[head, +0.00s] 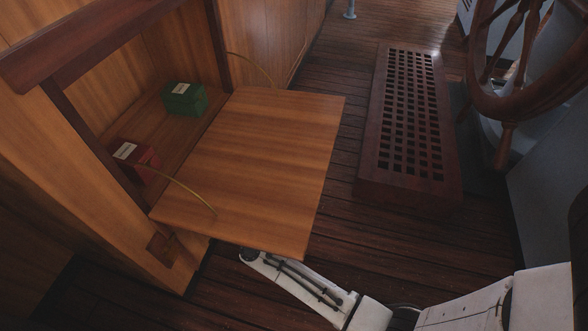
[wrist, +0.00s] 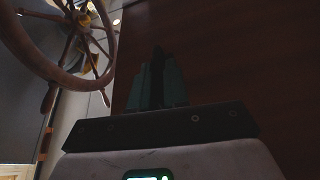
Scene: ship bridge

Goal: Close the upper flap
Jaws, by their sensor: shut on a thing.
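The upper flap (head: 255,160) is a flat wooden panel, hinged along the locker opening. It is open and lies about level, with a thin brass stay on each side. My arm reaches under its near edge in the head view, and the flap hides my gripper there. In the wrist view my gripper (wrist: 161,82) shows dark teal fingers close together, in front of a dark brown surface (wrist: 225,65) that looks like the flap's underside. The fingers are shut on a dark part of the flap; its shape is too dark to make out.
Inside the locker (head: 150,122) are a green box (head: 185,98) and a red box (head: 135,157), clear of the flap. A raised wooden grating (head: 410,125) lies on the deck to the right. A ship's wheel (head: 530,95) stands beyond it. Plank floor is bare between flap and grating.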

